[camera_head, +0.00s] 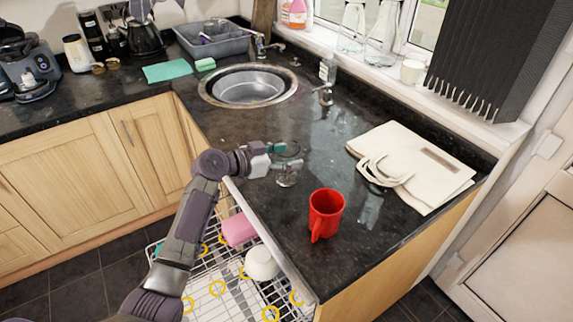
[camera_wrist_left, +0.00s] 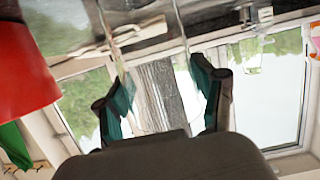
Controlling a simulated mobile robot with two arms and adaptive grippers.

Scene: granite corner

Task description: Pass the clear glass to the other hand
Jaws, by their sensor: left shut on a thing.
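The clear glass (camera_head: 287,177) shows faintly in the head view over the counter, to the left of and behind the red mug. My left gripper (camera_head: 281,154) reaches over the counter edge and is shut on the glass. I cannot tell whether the glass's foot touches the counter. In the left wrist view the two green-padded fingers (camera_wrist_left: 166,92) stand apart with the see-through glass (camera_wrist_left: 150,112) between them, its outline hard to make out. My right gripper is not in view.
A red mug (camera_head: 326,214) stands near the counter's front edge. A cream bag (camera_head: 415,165) lies flat at the right. The sink (camera_head: 249,87) is behind, with a soap dispenser (camera_head: 327,72) beside it. An open dishwasher rack (camera_head: 208,303) is below the counter edge.

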